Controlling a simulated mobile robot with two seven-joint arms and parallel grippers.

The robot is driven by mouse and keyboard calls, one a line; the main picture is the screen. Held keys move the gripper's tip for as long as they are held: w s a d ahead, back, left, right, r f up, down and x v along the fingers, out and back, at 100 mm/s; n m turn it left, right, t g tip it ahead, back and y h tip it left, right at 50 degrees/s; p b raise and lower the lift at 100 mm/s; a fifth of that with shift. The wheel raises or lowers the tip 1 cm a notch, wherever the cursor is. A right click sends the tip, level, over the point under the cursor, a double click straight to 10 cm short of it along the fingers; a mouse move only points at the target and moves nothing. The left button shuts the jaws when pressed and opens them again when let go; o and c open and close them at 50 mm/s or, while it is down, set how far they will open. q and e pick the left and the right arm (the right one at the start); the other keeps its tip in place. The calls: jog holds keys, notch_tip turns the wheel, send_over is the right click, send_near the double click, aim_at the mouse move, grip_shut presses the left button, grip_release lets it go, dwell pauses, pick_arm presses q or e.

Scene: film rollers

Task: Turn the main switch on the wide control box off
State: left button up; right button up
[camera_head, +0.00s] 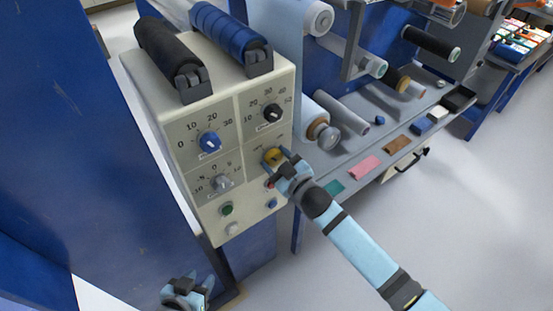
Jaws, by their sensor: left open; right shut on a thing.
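The wide control box (188,165) is a cream box with several dials and buttons on its front face. A yellow round knob (271,155), which looks like the main switch, sits at the right of the middle row. My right gripper (278,162) is at this knob and shut on it; its fingers partly cover the knob and the panel around it. I cannot read the knob's position. My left gripper (188,291) is open and empty, low in the picture, below the box and apart from it.
The panel also has a blue dial (209,142), a black dial (272,113), a grey dial (222,183) and a green button (227,209). Black (165,50) and blue (228,32) rollers lie on top. A grey shelf (345,183) with film rolls stands to the right. Open floor lies at lower right.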

jog(key=o, duration=0.9)
jog(key=shift+o, duration=0.2)
jog(key=v, duration=1.3)
jog(key=shift+s+d, duration=0.3)
